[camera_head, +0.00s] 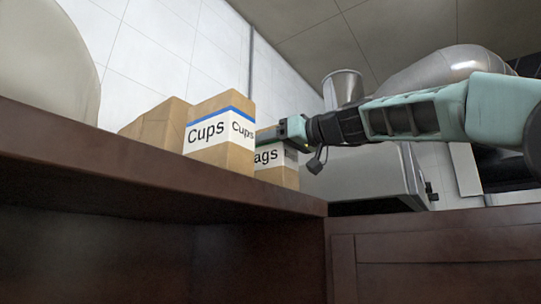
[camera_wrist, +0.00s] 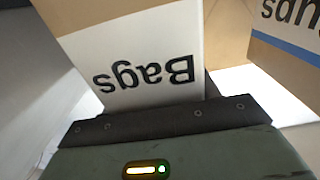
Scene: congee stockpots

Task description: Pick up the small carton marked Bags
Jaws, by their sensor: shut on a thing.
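The small carton marked Bags (camera_head: 276,170) is tan with a white label, on the wooden shelf behind the Cups carton, which hides part of it in the head view. In the wrist view the Bags carton (camera_wrist: 140,60) fills the upper middle, its lettering upside down. My gripper (camera_head: 287,136) reaches in from the right at the top of the Bags carton. In the wrist view my gripper (camera_wrist: 165,115) is right up against the label side, shut on the carton. The fingertips are mostly hidden. I cannot tell whether the carton is clear of the shelf.
The Cups carton (camera_head: 219,135), with a blue stripe, stands close beside it; it also shows in the wrist view (camera_wrist: 290,35). Another tan carton (camera_head: 153,124) and a pale rounded object (camera_head: 45,60) are farther left. The shelf edge (camera_head: 160,165) runs in front. A metal appliance (camera_head: 365,175) stands right.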

